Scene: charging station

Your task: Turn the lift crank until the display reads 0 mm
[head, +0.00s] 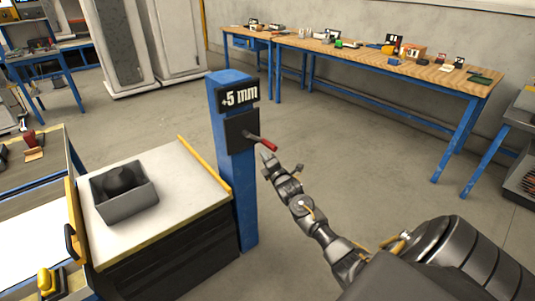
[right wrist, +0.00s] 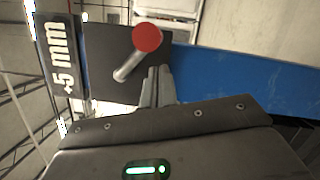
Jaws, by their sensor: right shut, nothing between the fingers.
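The lift crank (head: 262,141) has a metal arm and a red handle, and sticks out from a dark plate on a blue post (head: 232,185). The display (head: 239,96) above it reads +5 mm. In the right wrist view the crank's red knob (right wrist: 146,37) and the display (right wrist: 60,55) show, with the blue post running off to the right. My right gripper (head: 268,160) is shut and empty, just below the red handle in the head view. In the right wrist view its fingertips (right wrist: 158,72) are close beside the crank arm; I cannot tell whether they touch. My left gripper is not in view.
A white-topped cabinet (head: 195,185) with a yellow edge strip stands left of the post and carries a grey bin (head: 125,205). A long wooden workbench (head: 370,58) with small items is at the back. The floor right of the post is clear.

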